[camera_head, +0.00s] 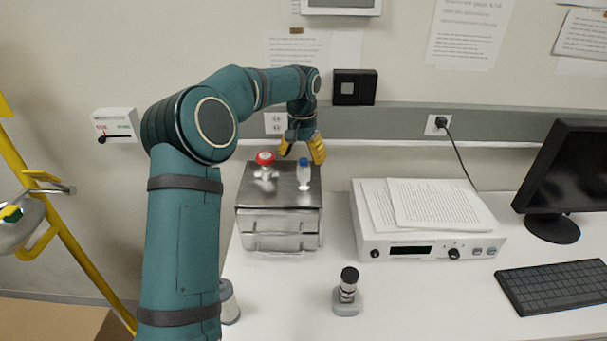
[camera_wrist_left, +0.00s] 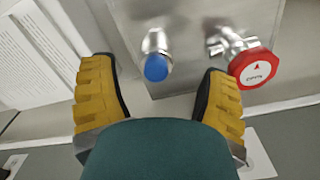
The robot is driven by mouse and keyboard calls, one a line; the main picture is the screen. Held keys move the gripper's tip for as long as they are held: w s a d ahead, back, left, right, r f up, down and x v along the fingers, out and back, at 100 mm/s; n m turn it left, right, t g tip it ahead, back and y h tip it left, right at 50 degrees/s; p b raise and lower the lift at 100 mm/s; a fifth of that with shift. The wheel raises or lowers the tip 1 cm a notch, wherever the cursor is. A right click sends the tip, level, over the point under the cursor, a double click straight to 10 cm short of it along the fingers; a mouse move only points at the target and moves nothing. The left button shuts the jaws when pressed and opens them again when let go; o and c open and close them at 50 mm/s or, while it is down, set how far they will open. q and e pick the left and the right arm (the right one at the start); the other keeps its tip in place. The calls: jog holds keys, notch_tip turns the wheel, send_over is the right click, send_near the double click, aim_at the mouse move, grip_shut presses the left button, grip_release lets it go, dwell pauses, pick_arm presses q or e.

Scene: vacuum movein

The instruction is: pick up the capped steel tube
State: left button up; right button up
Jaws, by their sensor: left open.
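A steel tube with a blue cap (camera_head: 304,174) stands upright on top of the steel box (camera_head: 253,222), near its right back side. In the left wrist view the blue cap (camera_wrist_left: 156,68) shows between the two yellow fingers, apart from both. My left gripper (camera_head: 302,150) is open, at the back edge of the box, behind and above the blue-capped tube in the head view. The gripper also shows in the left wrist view (camera_wrist_left: 160,75), with nothing held. My right gripper is not in view.
A red-knobbed valve (camera_head: 265,165) stands just left of the tube, close to one finger in the wrist view. A black-topped metal piece (camera_head: 348,283) stands on a grey base in front. A white instrument (camera_head: 430,249) with papers is at right.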

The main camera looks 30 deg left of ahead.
aim_at(304, 174)
pick_arm(q)
jog(key=shift+d+f, duration=0.2)
jog(key=shift+f, duration=2.55)
grip_shut()
